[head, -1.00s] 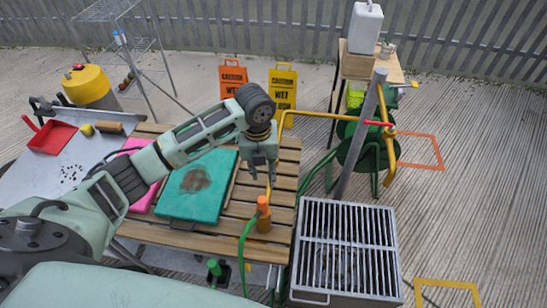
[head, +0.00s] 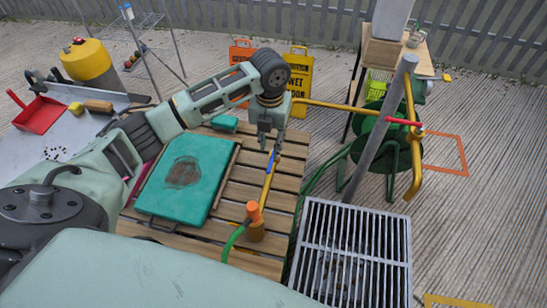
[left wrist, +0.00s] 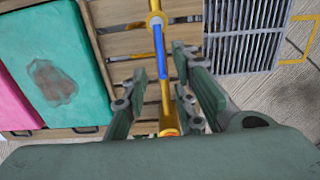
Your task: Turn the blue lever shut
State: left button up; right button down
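The blue lever (head: 270,163) lies nearly in line with a thin yellow pipe (head: 266,187) above the slatted wooden table. It also shows in the left wrist view (left wrist: 160,50), running along the pipe from a pale round joint. My left gripper (head: 268,146) points down just above the lever. In the left wrist view its fingers (left wrist: 160,62) are apart, one on each side of the lever and pipe, with nothing clamped. I cannot tell whether a finger touches the lever. My right gripper is not in view.
An orange hose fitting (head: 255,213) with a green hose stands near the pipe's lower end. A teal case (head: 184,176) lies left on the slats. A red lever (head: 403,122) sits on the yellow pipe at right, by a grey post (head: 380,130). A metal grate (head: 350,250) is front right.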

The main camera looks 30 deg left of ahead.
aim_at(272, 161)
pick_arm(q)
jog(key=f, duration=0.2)
jog(key=f+p, duration=0.1)
jog(key=f, duration=0.3)
jog(key=shift+s+f+p, duration=0.25)
jog(key=shift+f+p, duration=0.05)
jog(key=shift+p, duration=0.05)
jog(key=shift+f, duration=0.3)
jog(key=shift+c, duration=0.9)
grip_shut()
